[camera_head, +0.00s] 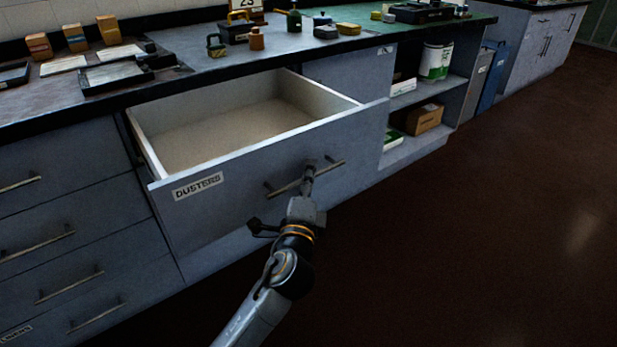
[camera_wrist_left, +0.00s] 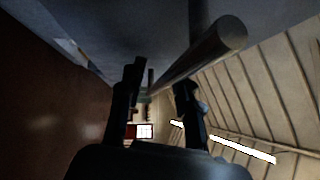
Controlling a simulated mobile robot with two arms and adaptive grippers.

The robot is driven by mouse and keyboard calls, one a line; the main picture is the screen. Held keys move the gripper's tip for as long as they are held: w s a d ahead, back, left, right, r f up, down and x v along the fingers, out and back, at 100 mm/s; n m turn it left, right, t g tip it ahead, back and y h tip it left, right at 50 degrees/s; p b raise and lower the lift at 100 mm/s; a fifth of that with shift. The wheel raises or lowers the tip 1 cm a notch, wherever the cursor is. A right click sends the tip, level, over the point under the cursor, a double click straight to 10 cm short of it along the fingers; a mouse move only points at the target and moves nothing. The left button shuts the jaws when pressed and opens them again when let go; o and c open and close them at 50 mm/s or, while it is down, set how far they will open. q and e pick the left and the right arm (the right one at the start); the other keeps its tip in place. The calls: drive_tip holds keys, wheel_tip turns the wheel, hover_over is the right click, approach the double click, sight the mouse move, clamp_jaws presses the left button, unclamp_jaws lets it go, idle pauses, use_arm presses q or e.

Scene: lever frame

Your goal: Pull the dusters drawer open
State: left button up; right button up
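The dusters drawer (camera_head: 250,190) is pulled well out from the cabinet, and its empty pale inside shows in the head view. Its label (camera_head: 198,186) reads "DUSTERS". A bar handle (camera_head: 333,167) is on its front and also shows in the left wrist view (camera_wrist_left: 212,50). My left gripper (camera_head: 309,172) is at the handle, over its middle. In the left wrist view the two fingers (camera_wrist_left: 160,95) stand apart, with the bar running across near them. I cannot tell whether they touch the bar. My right gripper is not in view.
Closed drawers with bar handles (camera_head: 70,285) are at the left. The worktop (camera_head: 205,72) above holds trays, small boxes and tins. Open shelves (camera_head: 425,95) with a bucket (camera_head: 436,62) and a cardboard box (camera_head: 425,119) are at the right. The dark floor (camera_head: 480,230) is clear.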

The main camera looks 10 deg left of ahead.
use_arm(q)
drive_tip(key=s+f, duration=0.1)
drive_tip(key=s, duration=1.1)
drive_tip(key=shift+d+f, duration=0.2)
drive_tip(key=shift+f, duration=0.1)
